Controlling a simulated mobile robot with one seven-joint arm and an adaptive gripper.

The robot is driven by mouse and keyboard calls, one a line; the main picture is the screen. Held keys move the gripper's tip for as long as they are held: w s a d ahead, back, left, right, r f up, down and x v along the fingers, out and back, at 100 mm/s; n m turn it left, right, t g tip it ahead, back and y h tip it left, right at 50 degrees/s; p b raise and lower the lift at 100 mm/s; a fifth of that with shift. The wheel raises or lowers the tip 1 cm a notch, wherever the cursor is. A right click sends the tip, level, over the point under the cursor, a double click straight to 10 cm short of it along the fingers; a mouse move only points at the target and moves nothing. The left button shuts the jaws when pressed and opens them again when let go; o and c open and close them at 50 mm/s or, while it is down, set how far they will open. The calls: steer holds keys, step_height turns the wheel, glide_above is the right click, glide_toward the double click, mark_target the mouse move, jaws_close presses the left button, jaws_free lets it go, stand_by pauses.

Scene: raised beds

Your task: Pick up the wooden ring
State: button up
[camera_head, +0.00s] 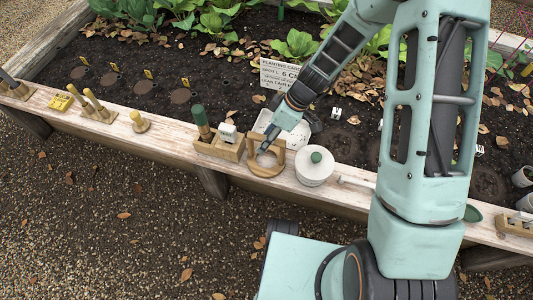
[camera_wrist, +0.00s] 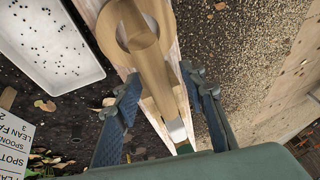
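The wooden ring (camera_head: 266,171) lies on the bed's wooden ledge, with upright wooden parts rising from it. In the wrist view its pale curved rim (camera_wrist: 106,32) shows at the top, partly hidden by a round wooden piece. My gripper (camera_head: 268,142) is just above the ring in the head view. In the wrist view my gripper (camera_wrist: 160,100) is open, its two dark fingers on either side of a wooden piece. I cannot tell whether they touch it.
A wooden box (camera_head: 220,147) with a green-handled tool and white block stands left of the ring. A lidded white pot (camera_head: 314,167) stands close on the right. A white tray (camera_head: 292,131) of dark seeds lies behind. A planting card (camera_head: 279,76) stands in the soil.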

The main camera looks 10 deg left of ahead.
steer(key=shift+c, duration=0.5)
jaws_close()
steer(key=shift+r, duration=0.1)
